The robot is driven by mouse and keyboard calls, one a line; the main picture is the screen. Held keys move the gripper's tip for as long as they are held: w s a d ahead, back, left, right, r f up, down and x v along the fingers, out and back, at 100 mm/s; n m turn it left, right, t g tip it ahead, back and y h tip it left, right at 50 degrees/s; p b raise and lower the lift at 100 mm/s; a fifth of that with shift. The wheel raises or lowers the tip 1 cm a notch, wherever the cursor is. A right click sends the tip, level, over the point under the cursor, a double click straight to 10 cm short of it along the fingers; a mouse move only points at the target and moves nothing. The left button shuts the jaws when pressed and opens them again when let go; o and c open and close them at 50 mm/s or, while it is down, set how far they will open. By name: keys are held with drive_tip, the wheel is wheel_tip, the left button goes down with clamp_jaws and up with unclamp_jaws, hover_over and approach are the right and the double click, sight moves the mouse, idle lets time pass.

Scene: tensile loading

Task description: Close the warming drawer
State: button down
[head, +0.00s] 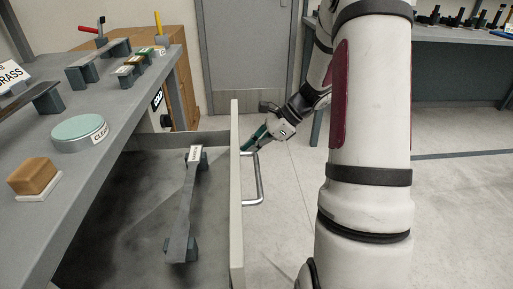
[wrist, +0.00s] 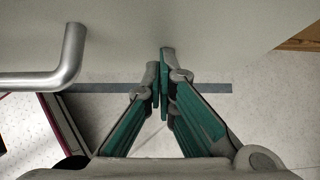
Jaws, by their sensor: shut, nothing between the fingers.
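The warming drawer (head: 236,190) stands pulled out from under the grey bench in the head view. Its pale front panel carries a metal bar handle (head: 258,180) on the outer face. Inside lies a long grey strip (head: 182,210) on two dark supports with a small label. My gripper (head: 247,146) is at the outer side of the front panel, beyond the handle. In the wrist view the green fingers (wrist: 162,82) are together and empty, close to the pale panel, with the handle (wrist: 62,62) to the left. I cannot tell whether the fingertips touch the panel.
The grey bench (head: 105,120) holds a round green pad (head: 78,131), a brown block (head: 34,176) and several metal samples. A wooden cabinet (head: 150,45) and a grey door (head: 247,50) stand behind. Another bench (head: 450,36) is at the right. Open floor lies right of the drawer.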

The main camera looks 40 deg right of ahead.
drive_tip(key=w+a+p, duration=0.1)
drive_tip(key=w+a, duration=0.3)
drive_tip(key=a, duration=0.3)
drive_tip(key=w+a+p, duration=0.1)
drive_tip(key=w+a, duration=0.4)
drive_tip(key=a, duration=0.2)
drive_tip(key=w+a+p, duration=0.1)
drive_tip(key=w+a, duration=0.4)
drive_tip(key=a, duration=0.2)
drive_tip(key=shift+w+a, duration=0.2)
drive_tip(key=shift+a, duration=0.1)
